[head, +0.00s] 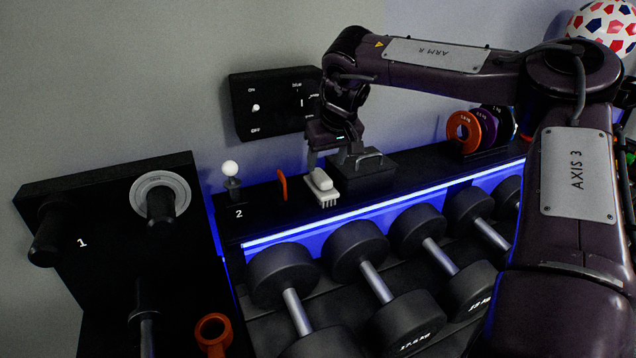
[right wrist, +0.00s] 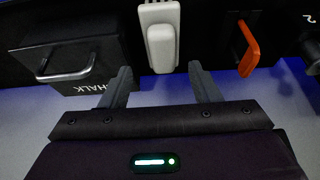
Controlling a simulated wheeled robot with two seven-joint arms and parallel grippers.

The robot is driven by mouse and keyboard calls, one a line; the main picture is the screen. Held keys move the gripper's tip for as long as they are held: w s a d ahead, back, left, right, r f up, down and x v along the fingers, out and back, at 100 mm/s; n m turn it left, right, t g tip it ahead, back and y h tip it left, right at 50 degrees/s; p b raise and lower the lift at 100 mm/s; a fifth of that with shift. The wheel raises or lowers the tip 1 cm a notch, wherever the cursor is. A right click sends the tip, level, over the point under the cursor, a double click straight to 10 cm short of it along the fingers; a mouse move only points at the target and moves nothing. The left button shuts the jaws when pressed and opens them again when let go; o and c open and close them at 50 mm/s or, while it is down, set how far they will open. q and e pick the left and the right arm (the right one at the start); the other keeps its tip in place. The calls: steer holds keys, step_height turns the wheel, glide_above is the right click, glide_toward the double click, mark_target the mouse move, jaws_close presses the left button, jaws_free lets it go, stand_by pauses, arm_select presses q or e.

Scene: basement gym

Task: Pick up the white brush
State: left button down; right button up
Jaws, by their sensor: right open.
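The white brush (head: 322,185) lies on the black shelf, its bristles showing toward the front edge in the head view. It also shows in the right wrist view (right wrist: 161,38), at the top centre. My right gripper (head: 335,160) is open and empty, just above and behind the brush in the head view. In the right wrist view the gripper's two fingers (right wrist: 160,72) are apart, with the near end of the brush appearing between their tips. I cannot tell whether they touch it. My left gripper is not in view.
A black chalk box (right wrist: 72,60) with a metal handle stands close beside the brush. An orange clip-like piece (head: 282,185) stands on its other side, near a white-knobbed lever (head: 230,170). Dumbbells (head: 365,262) fill the rack below. Weight plates (head: 463,131) stand further right.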

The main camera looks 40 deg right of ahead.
mark_target(321, 174)
steer(key=p+x, duration=0.1)
steer(key=x, duration=0.3)
steer(key=shift+w+a+f+p, duration=0.15)
steer(key=shift+w+f+p, duration=0.05)
steer(key=shift+p, duration=0.2)
steer(key=shift+w+f, duration=0.1)
steer(key=shift+f, duration=0.1)
steer(key=shift+c, duration=0.6)
steer(key=c, duration=0.5)
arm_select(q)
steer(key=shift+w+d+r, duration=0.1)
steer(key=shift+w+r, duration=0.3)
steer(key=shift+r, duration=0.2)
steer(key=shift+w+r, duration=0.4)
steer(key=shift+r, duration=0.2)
arm_select(e)
steer(key=c, duration=0.5)
